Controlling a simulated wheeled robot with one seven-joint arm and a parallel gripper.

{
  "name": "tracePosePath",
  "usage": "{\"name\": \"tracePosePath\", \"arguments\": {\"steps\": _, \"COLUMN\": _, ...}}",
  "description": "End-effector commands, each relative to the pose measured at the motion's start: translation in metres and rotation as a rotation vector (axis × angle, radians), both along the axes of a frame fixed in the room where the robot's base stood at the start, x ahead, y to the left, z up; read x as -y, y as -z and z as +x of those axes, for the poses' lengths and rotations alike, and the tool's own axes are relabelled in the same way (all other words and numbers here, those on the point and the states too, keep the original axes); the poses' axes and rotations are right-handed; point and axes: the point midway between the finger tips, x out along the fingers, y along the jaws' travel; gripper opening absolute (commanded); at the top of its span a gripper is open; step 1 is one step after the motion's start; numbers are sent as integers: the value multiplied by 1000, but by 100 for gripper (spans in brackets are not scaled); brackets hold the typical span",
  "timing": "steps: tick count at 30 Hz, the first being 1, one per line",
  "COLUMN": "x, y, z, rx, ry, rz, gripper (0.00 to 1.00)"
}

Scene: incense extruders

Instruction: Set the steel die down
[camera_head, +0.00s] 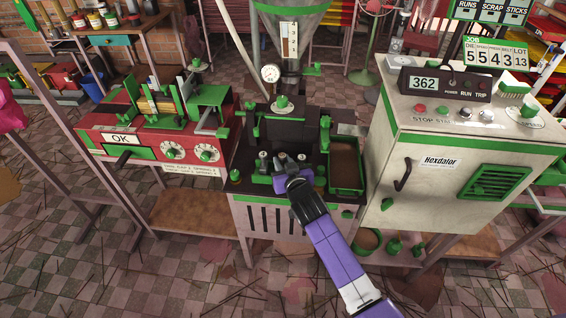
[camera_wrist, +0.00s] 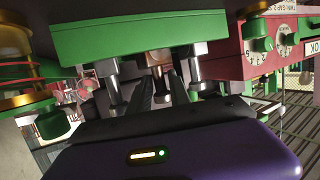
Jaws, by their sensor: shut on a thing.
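My gripper (camera_head: 290,170) reaches over the dark worktop of the middle machine, at a small green rack (camera_head: 261,179) with several steel dies. In the wrist view my two dark fingers (camera_wrist: 162,88) point at the underside of a green block, between two steel cylinders, one on the left (camera_wrist: 115,88) and one on the right (camera_wrist: 196,72). My gripper is shut on the steel die, which is mostly hidden between the fingers. A copper-coloured part (camera_wrist: 158,57) shows just beyond the fingertips. I cannot tell whether the held die touches the rack.
A green-rimmed tray with brown contents (camera_head: 345,165) lies right of the rack. A red machine (camera_head: 150,130) with dials stands left, and a white cabinet (camera_head: 450,150) marked Hexdalor stands close on the right. A hopper (camera_head: 288,20) with a gauge (camera_head: 270,74) rises behind.

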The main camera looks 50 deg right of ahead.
Motion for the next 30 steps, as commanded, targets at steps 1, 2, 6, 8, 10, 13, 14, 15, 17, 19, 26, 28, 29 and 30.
{"name": "tracePosePath", "arguments": {"steps": 1, "x": 0, "y": -3, "z": 1, "rx": 4, "ry": 0, "rz": -2, "gripper": 0}}
{"name": "tracePosePath", "arguments": {"steps": 2, "x": 0, "y": -3, "z": 1, "rx": 4, "ry": 0, "rz": -2, "gripper": 0}}
{"name": "tracePosePath", "arguments": {"steps": 6, "x": 0, "y": -2, "z": 1, "rx": 4, "ry": 0, "rz": -2, "gripper": 0}}
{"name": "tracePosePath", "arguments": {"steps": 8, "x": 0, "y": 1, "z": 1, "rx": 3, "ry": 0, "rz": -2, "gripper": 0}}
{"name": "tracePosePath", "arguments": {"steps": 10, "x": 0, "y": 2, "z": 0, "rx": 1, "ry": 1, "rz": -1, "gripper": 29}}
{"name": "tracePosePath", "arguments": {"steps": 13, "x": 0, "y": 2, "z": 0, "rx": 1, "ry": 1, "rz": -1, "gripper": 45}}
{"name": "tracePosePath", "arguments": {"steps": 14, "x": 0, "y": 2, "z": 0, "rx": 1, "ry": 1, "rz": -1, "gripper": 45}}
{"name": "tracePosePath", "arguments": {"steps": 15, "x": 0, "y": 2, "z": 0, "rx": 1, "ry": 1, "rz": -1, "gripper": 45}}
{"name": "tracePosePath", "arguments": {"steps": 17, "x": 0, "y": 2, "z": 0, "rx": 1, "ry": 1, "rz": -1, "gripper": 45}}
{"name": "tracePosePath", "arguments": {"steps": 19, "x": 0, "y": 2, "z": 0, "rx": 1, "ry": 1, "rz": -1, "gripper": 45}}
{"name": "tracePosePath", "arguments": {"steps": 26, "x": -1, "y": -2, "z": -3, "rx": 0, "ry": 0, "rz": -1, "gripper": 45}}
{"name": "tracePosePath", "arguments": {"steps": 28, "x": -6, "y": -3, "z": -10, "rx": -1, "ry": 0, "rz": 0, "gripper": 45}}
{"name": "tracePosePath", "arguments": {"steps": 29, "x": -8, "y": -5, "z": -14, "rx": -1, "ry": 0, "rz": 0, "gripper": 45}}
{"name": "tracePosePath", "arguments": {"steps": 30, "x": -11, "y": -7, "z": -20, "rx": -1, "ry": 0, "rz": 0, "gripper": 45}}
